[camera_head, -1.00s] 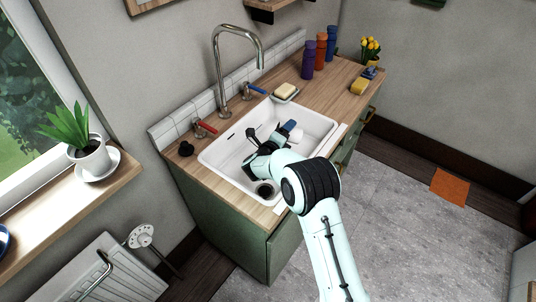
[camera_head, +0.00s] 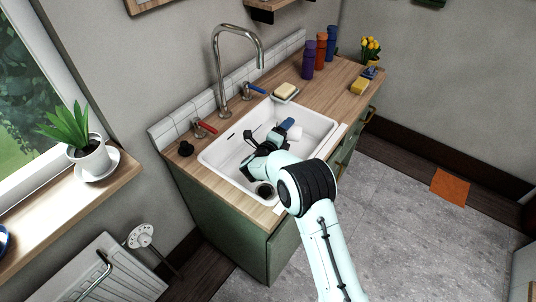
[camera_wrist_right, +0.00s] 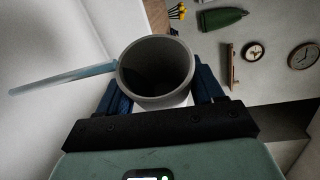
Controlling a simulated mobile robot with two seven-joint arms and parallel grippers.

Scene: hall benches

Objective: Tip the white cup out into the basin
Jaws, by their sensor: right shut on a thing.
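My right gripper (camera_head: 282,132) is inside the white basin (camera_head: 318,124), shut on the white cup (camera_head: 294,132). In the right wrist view the cup (camera_wrist_right: 176,101) sits between my two blue fingers (camera_wrist_right: 162,92), its round mouth facing the camera. That view is rolled over, and the cup lies tipped on its side. A pale blue-grey strip (camera_wrist_right: 62,77) runs from beside the cup's rim toward the white surface at the left; it looks like a stream of liquid. The cup's inside is dark, so what it holds is hidden. My left gripper is out of view.
A tall tap (camera_head: 217,65) rises behind the basin, between a red handle (camera_head: 205,127) and a blue handle (camera_head: 255,88). Soap (camera_head: 285,90) lies at the basin's back corner. Purple (camera_head: 308,60), orange and blue bottles stand on the worktop, with a yellow sponge (camera_head: 360,87) farther right.

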